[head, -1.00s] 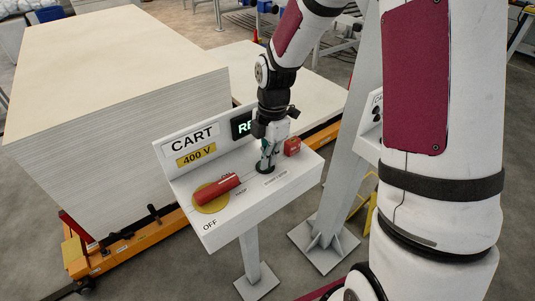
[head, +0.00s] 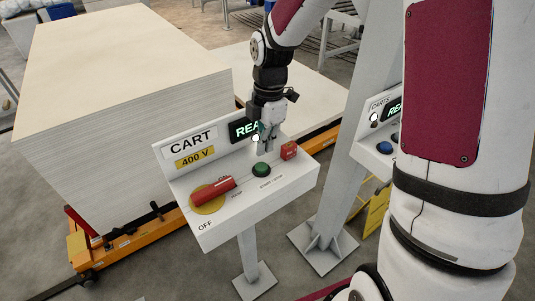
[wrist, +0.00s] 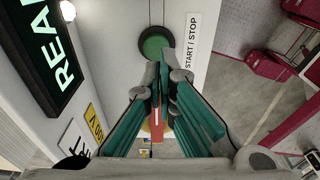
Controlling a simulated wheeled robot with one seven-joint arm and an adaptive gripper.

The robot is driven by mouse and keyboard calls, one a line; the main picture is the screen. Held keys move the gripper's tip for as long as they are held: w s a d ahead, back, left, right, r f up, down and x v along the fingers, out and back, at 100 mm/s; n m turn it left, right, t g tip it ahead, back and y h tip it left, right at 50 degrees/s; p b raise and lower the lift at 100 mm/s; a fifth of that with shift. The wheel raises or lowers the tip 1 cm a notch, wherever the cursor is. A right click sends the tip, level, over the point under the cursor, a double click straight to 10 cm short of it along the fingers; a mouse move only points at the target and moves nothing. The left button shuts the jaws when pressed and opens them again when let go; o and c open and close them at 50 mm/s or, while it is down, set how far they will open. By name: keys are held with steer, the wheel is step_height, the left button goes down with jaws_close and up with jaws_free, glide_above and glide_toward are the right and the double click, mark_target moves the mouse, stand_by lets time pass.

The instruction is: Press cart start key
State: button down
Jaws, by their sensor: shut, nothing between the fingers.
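The cart control box (head: 225,215) is a white sloped console on a post, with a CART sign and a 400 V label. Its green round start key (head: 261,170) sits on the console top, beside a START / STOP label in the wrist view, where the green key (wrist: 155,43) shows just beyond my fingertips. My gripper (head: 266,150) is shut and empty, above the key and apart from it in the head view. A red rotary handle (head: 213,190) on a yellow disc lies to the left. The display (head: 243,129) is lit with green letters, partly hidden by my gripper.
A small red block-like part (head: 289,151) stands right of the key. A second console (head: 383,140) with a blue button is behind a grey post (head: 345,150). A large stack of pale boards (head: 120,110) rests on an orange cart (head: 130,245) at left.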

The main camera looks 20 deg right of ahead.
step_height(320, 180, up, 7)
steer(key=d, duration=0.1)
steer(key=shift+w, duration=0.2)
stand_by(1.6)
steer(key=s+r+m+t, duration=0.3)
steer(key=s+r+m, duration=0.3)
steer(key=s+m, duration=0.4)
steer(key=s+d+r+m+t+h, duration=0.1)
steer(key=s+r+m+t, duration=0.1)
steer(key=s+r+m, duration=0.4)
steer(key=s+m, duration=0.4)
steer(key=m, duration=0.1)
steer(key=shift+s+r+t, duration=0.15)
steer(key=shift+s+t, duration=0.25)
